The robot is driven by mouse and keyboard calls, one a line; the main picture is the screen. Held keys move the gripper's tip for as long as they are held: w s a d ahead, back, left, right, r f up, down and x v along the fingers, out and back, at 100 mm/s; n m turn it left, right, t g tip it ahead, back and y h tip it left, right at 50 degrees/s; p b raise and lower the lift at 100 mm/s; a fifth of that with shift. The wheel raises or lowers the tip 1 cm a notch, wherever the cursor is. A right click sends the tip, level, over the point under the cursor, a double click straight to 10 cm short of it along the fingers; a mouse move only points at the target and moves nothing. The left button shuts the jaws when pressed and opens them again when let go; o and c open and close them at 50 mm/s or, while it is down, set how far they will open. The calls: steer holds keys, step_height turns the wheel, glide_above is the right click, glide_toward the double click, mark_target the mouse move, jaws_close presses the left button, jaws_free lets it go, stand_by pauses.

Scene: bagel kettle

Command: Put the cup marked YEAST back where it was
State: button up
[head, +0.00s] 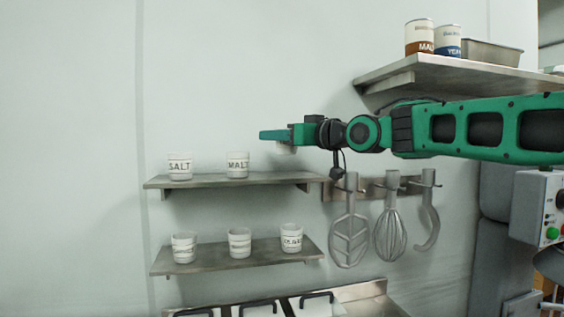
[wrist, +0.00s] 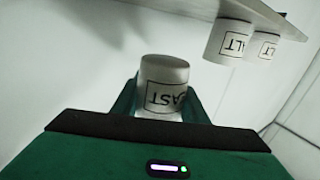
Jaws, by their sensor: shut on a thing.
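In the head view the fingers hide most of this cup (head: 287,150). In the wrist view the cup (wrist: 164,75) sits between the fingers, its label upside down and showing "AST"; the rest is hidden. On the upper shelf stand the SALT cup (head: 180,168) at the left and the MALT cup (head: 237,166) right of it. The shelf right of MALT is bare.
Three white cups (head: 239,242) stand on the lower shelf (head: 225,262). Mixer tools (head: 388,232) hang from a rail right of the shelves. A higher shelf (head: 450,70) at the right holds tins (head: 419,38) and a metal pan (head: 491,52).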

steer(key=shift+w+d+f, duration=0.3)
steer(key=shift+w+f, duration=0.05)
steer(key=shift+w, duration=0.2)
steer(key=shift+w+d+f, duration=0.3)
steer(key=shift+w+f, duration=0.05)
steer(key=shift+w, duration=0.15)
steer(key=shift+f, duration=2)
steer(key=o, duration=1)
steer(key=shift+f, duration=0.1)
steer(key=v, duration=1.2)
